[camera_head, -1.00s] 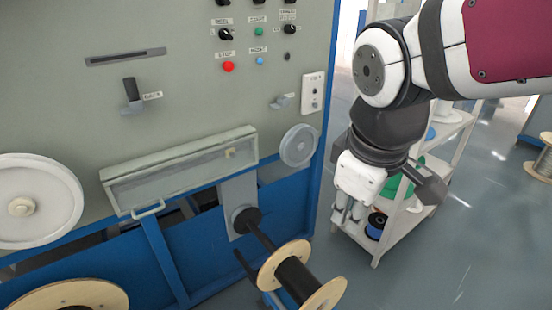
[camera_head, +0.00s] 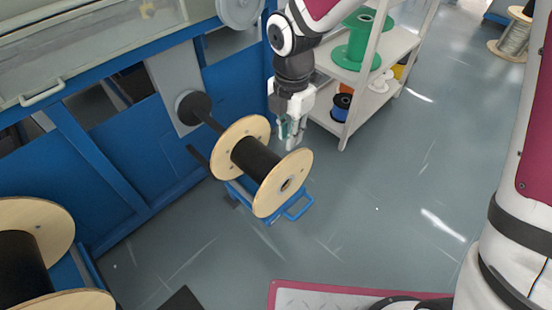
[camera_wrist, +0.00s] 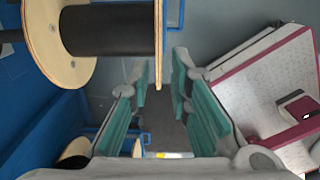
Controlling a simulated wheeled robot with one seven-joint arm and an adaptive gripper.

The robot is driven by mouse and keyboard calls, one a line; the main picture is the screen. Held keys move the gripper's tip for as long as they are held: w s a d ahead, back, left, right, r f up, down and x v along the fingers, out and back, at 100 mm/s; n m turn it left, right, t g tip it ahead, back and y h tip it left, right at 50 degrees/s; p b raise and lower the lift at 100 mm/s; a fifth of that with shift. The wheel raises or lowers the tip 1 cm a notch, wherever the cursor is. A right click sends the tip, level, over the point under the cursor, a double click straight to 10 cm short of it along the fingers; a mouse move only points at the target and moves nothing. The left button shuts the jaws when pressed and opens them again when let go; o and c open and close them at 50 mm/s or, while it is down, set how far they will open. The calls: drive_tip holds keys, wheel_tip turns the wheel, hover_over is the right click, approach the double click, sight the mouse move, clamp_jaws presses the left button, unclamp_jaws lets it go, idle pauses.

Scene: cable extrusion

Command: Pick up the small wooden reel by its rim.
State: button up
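The small wooden reel (camera_head: 238,140) has two pale round flanges and a black winding. It sits beside the machine, in line with a dark spindle (camera_head: 198,108). It shows at the upper left of the wrist view (camera_wrist: 75,75). My gripper (camera_head: 291,143) points down just behind and above the outer flange in the head view. In the wrist view my gripper (camera_wrist: 160,72) is open, its teal-padded fingers apart. The outer flange appears edge-on (camera_wrist: 158,45), its lower end in line with the gap between the fingertips. Contact cannot be told.
A larger wooden reel (camera_head: 45,222) stands at the lower left. The blue machine (camera_head: 110,165) fills the left side. A shelf (camera_head: 385,75) with a green spool (camera_head: 361,48) and other spools stands behind my gripper. Open floor (camera_head: 390,190) lies to the right of the reel.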

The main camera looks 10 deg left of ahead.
sight(285, 168)
wheel_tip(285, 168, down, 8)
drive_tip(key=b, duration=0.3)
drive_tip(key=shift+d+f, duration=0.1)
drive_tip(key=shift+f, duration=0.1)
drive_tip(key=shift+a+f+b, duration=0.15)
drive_tip(key=shift+f+b, duration=0.75)
drive_tip(key=shift+f, duration=0.45)
drive_tip(key=shift+a+f+b, duration=0.1)
drive_tip(key=shift+f+b, duration=0.75)
drive_tip(key=shift+f, duration=0.5)
drive_tip(key=shift+r, duration=0.1)
clamp_jaws()
